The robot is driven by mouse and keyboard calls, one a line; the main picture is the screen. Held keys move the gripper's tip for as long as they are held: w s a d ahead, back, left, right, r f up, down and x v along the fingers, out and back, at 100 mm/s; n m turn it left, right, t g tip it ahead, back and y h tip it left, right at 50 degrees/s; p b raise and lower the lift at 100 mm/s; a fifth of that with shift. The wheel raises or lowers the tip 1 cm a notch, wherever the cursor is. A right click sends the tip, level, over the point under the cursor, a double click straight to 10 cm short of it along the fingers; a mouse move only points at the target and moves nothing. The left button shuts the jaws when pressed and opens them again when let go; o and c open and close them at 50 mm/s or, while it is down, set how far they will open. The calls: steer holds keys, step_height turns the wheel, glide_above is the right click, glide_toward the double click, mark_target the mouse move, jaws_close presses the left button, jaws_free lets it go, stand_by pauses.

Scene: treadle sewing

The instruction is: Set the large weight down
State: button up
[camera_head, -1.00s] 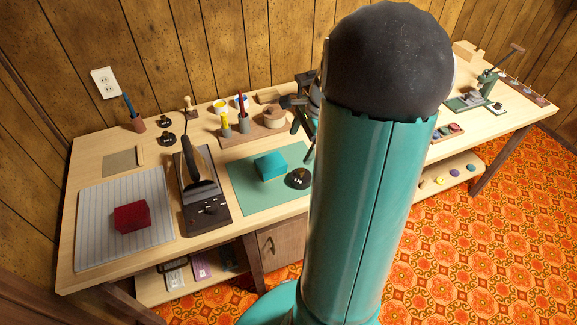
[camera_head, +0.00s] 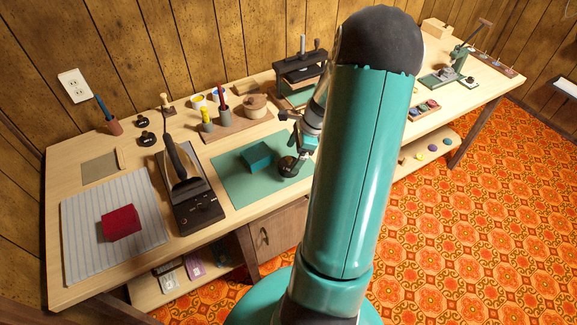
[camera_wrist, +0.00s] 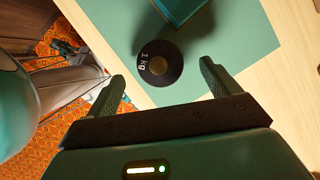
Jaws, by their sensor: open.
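The large weight (camera_head: 287,166), a black disc, is on the green mat (camera_head: 233,188), close to a teal block (camera_head: 257,156). In the wrist view the weight (camera_wrist: 158,48) shows its "1 kg" mark and a brass-coloured centre, near the mat's edge. My gripper (camera_wrist: 162,77) is open, with one finger to each side of the near part of the weight; I see no finger touching it. In the head view my gripper (camera_head: 297,150) is at the weight, partly hidden by my arm.
Two smaller black weights (camera_head: 144,122) stand at the back left. A dark tool on a base (camera_head: 195,205) and a red block (camera_head: 121,223) on striped cloth lie left. A pen holder block (camera_head: 240,125) and a press (camera_head: 300,70) stand behind the mat.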

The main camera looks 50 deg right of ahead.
mark_target(290, 157)
steer(key=x, duration=0.4)
steer(key=shift+a+f, duration=0.15)
steer(key=shift+f, duration=0.25)
jaws_close()
steer(key=shift+w+r, duration=0.1)
steer(key=shift+r, duration=0.45)
step_height(290, 157, up, 3)
steer(key=shift+f, duration=0.2)
steer(key=s+a+r, duration=0.5)
steer(key=s+r, duration=0.4)
steer(key=s, duration=0.4)
steer(key=shift+r, duration=0.25)
